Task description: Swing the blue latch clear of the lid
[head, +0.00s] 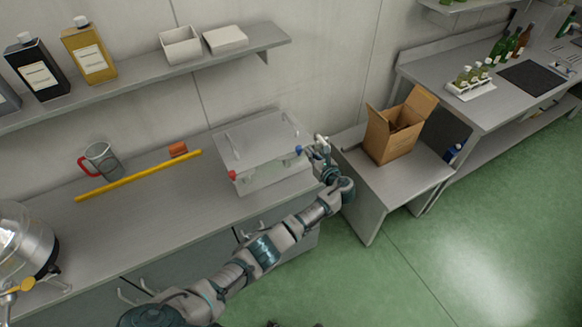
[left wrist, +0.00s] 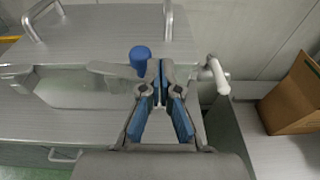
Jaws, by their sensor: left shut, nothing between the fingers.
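A clear-walled box with a grey lid (head: 262,138) stands on the bench. The lid with its two bar handles also shows in the left wrist view (left wrist: 105,30). The blue latch (head: 298,149) is at the lid's front right corner; its blue knob (left wrist: 140,56) is close beside my fingertips. Whether they touch is unclear. A red latch (head: 232,175) is at the front left corner. My left gripper (left wrist: 157,72) is shut and empty, just right of the blue knob. In the head view it is at the box's right end, partly hidden by my wrist. My right gripper is out of view.
A white lever-like fitting (left wrist: 216,74) is just right of my left gripper. An open cardboard box (head: 388,140) stands on a lower table to the right. A yellow rod (head: 138,176), an orange block (head: 178,149) and a red-handled mug (head: 102,160) are left on the bench.

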